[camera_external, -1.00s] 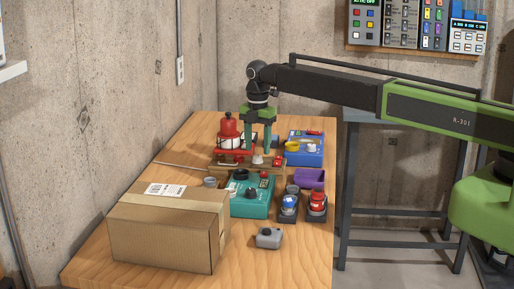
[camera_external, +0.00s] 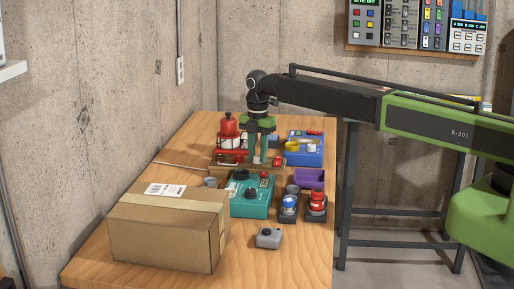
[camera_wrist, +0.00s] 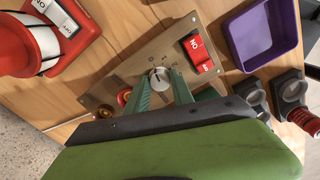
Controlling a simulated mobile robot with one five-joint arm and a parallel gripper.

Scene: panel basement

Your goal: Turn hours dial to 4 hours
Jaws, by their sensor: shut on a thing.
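The hours dial (camera_wrist: 160,77) is a small pale knob with a dark pointer line, on a tan panel (camera_wrist: 182,32) in the wrist view.
A red on/off switch (camera_wrist: 197,52) sits on the same panel. A purple tray (camera_wrist: 263,37) and a red bottle (camera_wrist: 28,45) on a red device flank it. A teal box (camera_external: 250,206) and a cardboard box (camera_external: 165,240) stand nearer in the external view.

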